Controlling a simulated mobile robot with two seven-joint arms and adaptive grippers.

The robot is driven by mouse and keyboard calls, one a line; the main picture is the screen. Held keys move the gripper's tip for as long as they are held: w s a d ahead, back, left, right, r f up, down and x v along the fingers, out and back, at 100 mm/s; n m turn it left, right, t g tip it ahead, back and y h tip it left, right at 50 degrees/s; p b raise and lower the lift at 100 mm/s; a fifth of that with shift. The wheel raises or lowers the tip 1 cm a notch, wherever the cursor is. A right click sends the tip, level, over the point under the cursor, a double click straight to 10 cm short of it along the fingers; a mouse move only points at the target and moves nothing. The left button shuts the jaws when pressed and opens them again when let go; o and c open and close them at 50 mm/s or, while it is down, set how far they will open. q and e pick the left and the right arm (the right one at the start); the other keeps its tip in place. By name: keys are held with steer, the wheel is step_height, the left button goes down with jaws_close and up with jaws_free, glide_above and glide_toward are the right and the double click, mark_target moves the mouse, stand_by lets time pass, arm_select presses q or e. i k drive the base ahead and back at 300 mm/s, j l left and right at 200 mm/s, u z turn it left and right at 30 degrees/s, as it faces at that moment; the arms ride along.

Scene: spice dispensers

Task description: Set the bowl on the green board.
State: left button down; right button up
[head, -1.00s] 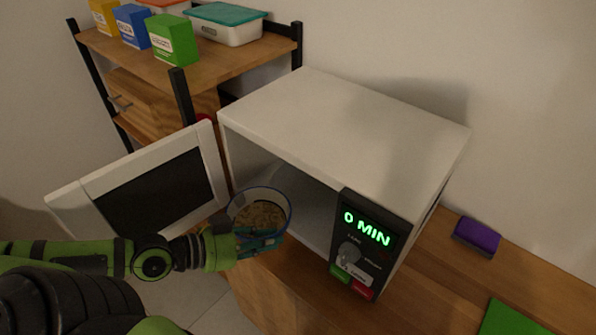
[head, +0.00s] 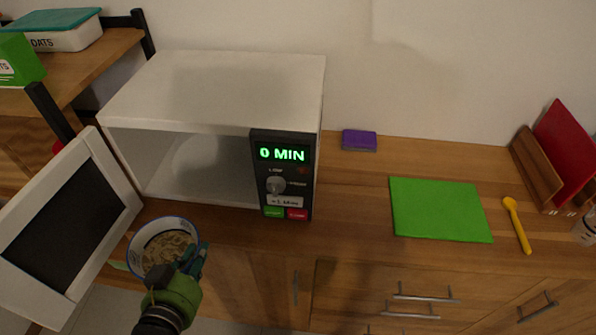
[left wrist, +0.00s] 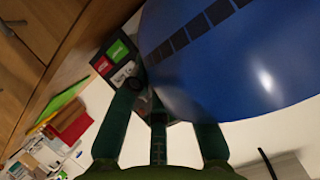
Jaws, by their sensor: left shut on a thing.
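The bowl (head: 161,246) is white inside with a blue rim and holds brownish food. It is in front of the open microwave, at the lower left of the head view. My left gripper (head: 194,262) is shut on the right side of the bowl. In the left wrist view the bowl's blue outside (left wrist: 225,60) fills the upper right, against the fingers (left wrist: 165,110). The green board (head: 440,209) lies flat and bare on the counter, to the right of the microwave. My right gripper is not in view.
The white microwave (head: 225,85) has its door (head: 70,225) swung open to the left, close to the bowl. A purple sponge (head: 359,140) lies behind the board. A yellow spoon (head: 517,225) lies right of the board, and a rack with a red board (head: 565,150) stands farther right.

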mark_target(438, 206)
steer(key=l, duration=1.75)
steer(key=l+z, duration=0.1)
steer(key=l, duration=1.6)
